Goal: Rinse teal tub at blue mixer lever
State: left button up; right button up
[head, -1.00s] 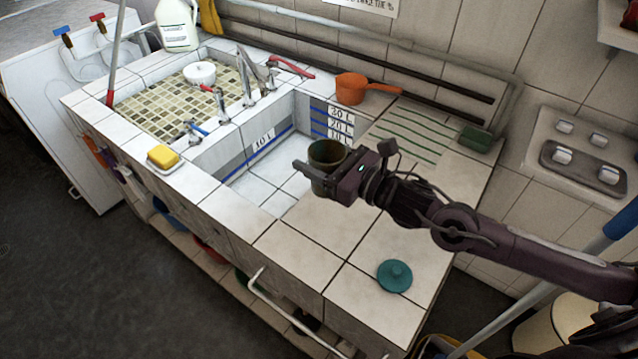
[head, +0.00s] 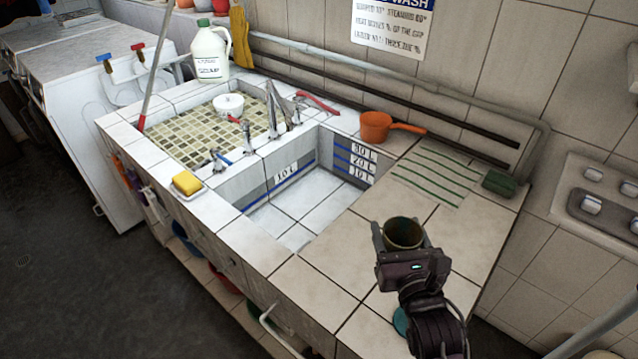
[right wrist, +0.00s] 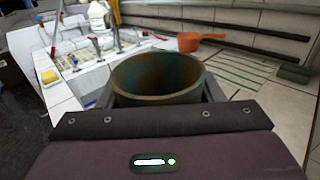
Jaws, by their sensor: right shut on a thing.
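My right gripper (head: 403,240) is shut on the tub (head: 404,231), a round, open-topped vessel with a dirty brown rim and dark teal inside. It is held upright over the tiled counter, right of the deep basin. In the right wrist view the tub (right wrist: 158,78) sits between the fingers, its mouth up; its bottom is hidden. The blue mixer lever (head: 222,157) is on a tap on the ledge between the two basins, left of and well apart from the tub. My left gripper is not in view.
The deep basin (head: 305,205) looks empty. A red lever (head: 234,119) is behind the blue one. A yellow sponge (head: 187,183), an orange pan (head: 377,126) and a green block (head: 499,183) lie around the rim. A teal lid (head: 401,322) is partly hidden by my arm.

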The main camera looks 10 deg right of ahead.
aim_at(214, 153)
jog(key=i+j+z, duration=0.15)
jog(key=z, duration=0.25)
jog(key=i+j+z, duration=0.15)
jog(key=j+z, duration=0.3)
jog(key=i+j+z, duration=0.1)
jog(key=z, duration=0.3)
jog(key=i+j+z, duration=0.15)
jog(key=j, duration=1.15)
jog(key=j+z, duration=0.15)
jog(key=j, duration=1.15)
